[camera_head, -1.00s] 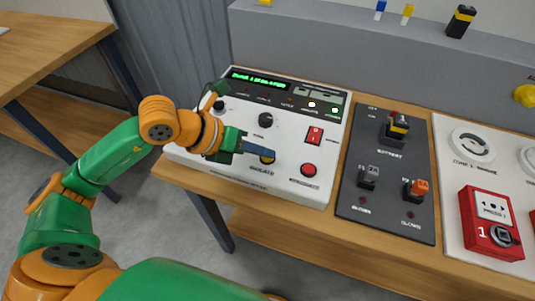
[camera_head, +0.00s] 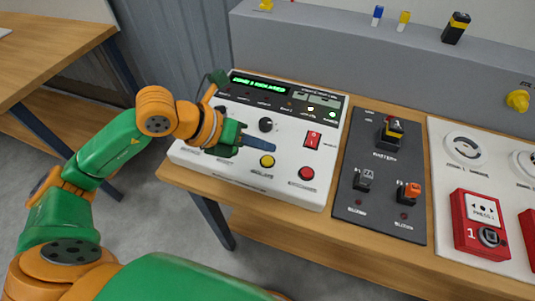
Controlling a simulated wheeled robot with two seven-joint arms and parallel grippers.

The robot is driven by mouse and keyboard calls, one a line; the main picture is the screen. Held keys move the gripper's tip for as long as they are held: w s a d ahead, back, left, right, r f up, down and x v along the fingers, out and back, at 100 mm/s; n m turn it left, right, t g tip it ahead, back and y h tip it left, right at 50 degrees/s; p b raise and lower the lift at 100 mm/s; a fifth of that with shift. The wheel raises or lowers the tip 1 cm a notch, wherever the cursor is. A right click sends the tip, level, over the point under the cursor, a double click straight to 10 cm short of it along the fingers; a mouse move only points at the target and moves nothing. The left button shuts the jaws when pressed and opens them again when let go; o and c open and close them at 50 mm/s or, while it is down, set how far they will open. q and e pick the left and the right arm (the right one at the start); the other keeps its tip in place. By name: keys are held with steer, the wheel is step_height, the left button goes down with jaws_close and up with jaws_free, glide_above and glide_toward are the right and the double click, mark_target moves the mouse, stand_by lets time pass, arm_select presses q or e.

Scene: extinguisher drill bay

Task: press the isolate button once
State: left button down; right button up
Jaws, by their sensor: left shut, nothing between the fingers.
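The white control panel (camera_head: 225,166) lies on the wooden table. A yellow button (camera_head: 267,160) sits near its front edge, above a small blurred label that may read "isolate". A red button (camera_head: 306,173) is to its right. My left gripper (camera_head: 271,151) comes in from the left over the panel, shut and empty. My right gripper is out of view.
The panel also has a lit green display (camera_head: 259,83), a black knob (camera_head: 266,125) and a red rocker switch (camera_head: 312,139). To the right are a dark board (camera_head: 378,225) with switches and a red call box (camera_head: 481,240). A grey ledge (camera_head: 340,65) runs behind.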

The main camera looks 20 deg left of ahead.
mark_target(263, 163)
arm_select(q)
steer(key=shift+r+p, duration=0.95)
steer(key=shift+r, duration=0.6)
steer(key=shift+f, duration=0.1)
